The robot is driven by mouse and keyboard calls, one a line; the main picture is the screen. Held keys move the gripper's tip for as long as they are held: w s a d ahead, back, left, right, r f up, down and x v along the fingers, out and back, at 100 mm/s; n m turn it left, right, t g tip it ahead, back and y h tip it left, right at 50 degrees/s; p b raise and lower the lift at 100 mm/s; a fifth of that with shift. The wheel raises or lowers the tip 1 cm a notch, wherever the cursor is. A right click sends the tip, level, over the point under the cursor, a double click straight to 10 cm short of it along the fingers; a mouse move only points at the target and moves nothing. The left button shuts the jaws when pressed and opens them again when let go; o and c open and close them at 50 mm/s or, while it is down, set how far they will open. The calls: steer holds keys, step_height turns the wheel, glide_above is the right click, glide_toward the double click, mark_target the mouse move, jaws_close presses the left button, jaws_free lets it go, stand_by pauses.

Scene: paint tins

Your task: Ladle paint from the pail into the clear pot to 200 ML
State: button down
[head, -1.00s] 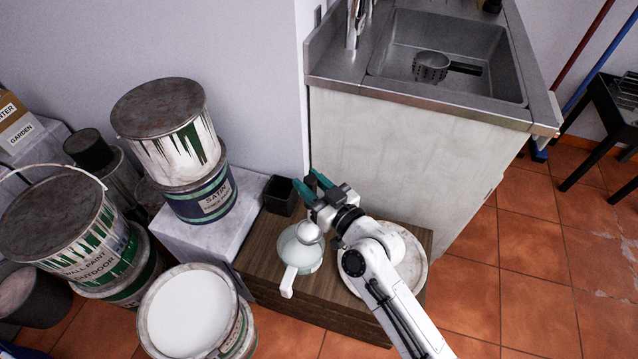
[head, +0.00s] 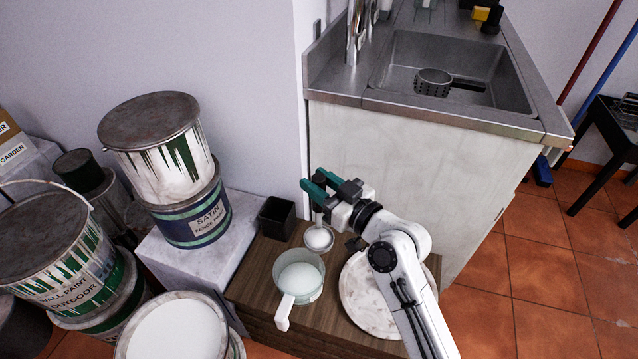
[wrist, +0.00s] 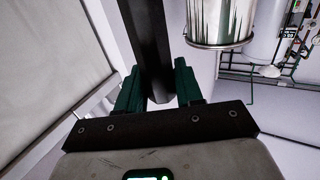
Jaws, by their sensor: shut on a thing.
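My gripper (head: 319,186), with green fingers, is shut on the ladle's dark handle, above the back of the wooden stand. In the wrist view, the black handle (wrist: 148,45) runs between the fingers (wrist: 160,90). The ladle's bowl (head: 318,238) hangs below, right of and behind the clear pot; whether it holds paint is unclear. The clear pot (head: 312,291), with a white handle toward the front, stands on the stand and has white paint in it. Its level against any marks cannot be read. The open pail (head: 178,335) of white paint is at the bottom left, cut by the frame.
The wooden stand (head: 255,270) also bears a black square cup (head: 277,218) and a stained round plate or lid (head: 362,305). Stacked tins (head: 160,155) stand left on a pale block.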

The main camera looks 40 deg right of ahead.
steer(key=shift+n, duration=0.7)
steer(key=f+b, duration=0.1)
steer(key=a+f, duration=0.1)
steer(key=a+f+b, duration=0.1)
steer(key=f, duration=0.1)
steer(key=shift+b, duration=0.3)
steer(key=shift+a+f+n+g, duration=0.2)
steer(key=shift+a+n+g, duration=0.1)
steer(key=shift+a+n, duration=0.5)
steer(key=shift+w+a+f+n, duration=0.1)
steer(key=shift+a+n, duration=0.3)
steer(key=shift+a, duration=0.5)
steer(key=shift+a+f+n+g+h, duration=0.2)
steer(key=shift+a+f+n, duration=0.1)
steer(key=shift+a+n, duration=0.5)
steer(key=shift+a+f+n+g+h, duration=0.1)
steer(key=shift+a+f+n+h, duration=0.3)
steer(key=shift+a, duration=0.65)
steer(key=shift+r, duration=0.15)
